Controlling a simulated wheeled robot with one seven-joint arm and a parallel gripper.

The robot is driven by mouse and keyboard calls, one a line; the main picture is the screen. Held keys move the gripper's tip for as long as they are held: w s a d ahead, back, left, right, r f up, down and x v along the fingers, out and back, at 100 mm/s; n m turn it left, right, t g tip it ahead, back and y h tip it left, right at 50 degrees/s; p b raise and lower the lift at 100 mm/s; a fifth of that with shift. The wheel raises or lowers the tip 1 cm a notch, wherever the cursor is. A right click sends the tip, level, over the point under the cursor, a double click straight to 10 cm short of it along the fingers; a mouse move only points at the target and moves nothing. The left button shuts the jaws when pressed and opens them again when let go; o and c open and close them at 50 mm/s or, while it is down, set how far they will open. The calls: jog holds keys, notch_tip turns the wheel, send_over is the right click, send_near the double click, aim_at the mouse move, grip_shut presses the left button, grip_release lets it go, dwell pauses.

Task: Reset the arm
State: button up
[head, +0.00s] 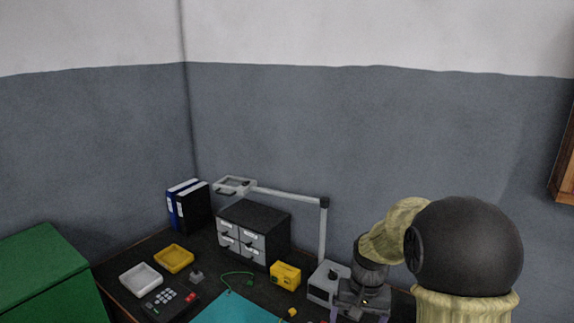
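My arm, with cream-coloured links and dark joints, rises at the lower right. My gripper (360,314) hangs at its end over the dark workbench, at the bottom edge of the head view. Its two purple-grey fingers stand well apart, and I see nothing held between them. The fingertips are cut off by the frame's edge. The gripper is just in front of the grey base of a jointed lamp-like arm (322,232).
On the workbench (212,262) are a white tray (140,280), a yellow tray (174,258), a keypad device (168,304), a drawer cabinet (254,232), binders (187,206), a yellow box (286,275) and a teal mat (235,311). A green cabinet (42,270) stands left. The space above is clear.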

jog(key=s+a+r+n+t+p, duration=0.1)
jog(key=s+r+n+t+p, duration=0.1)
jog(key=s, duration=1.1)
jog(key=shift+s+r+n+h, duration=0.2)
jog(key=shift+s+n+h, duration=0.1)
jog(key=shift+s+n, duration=0.1)
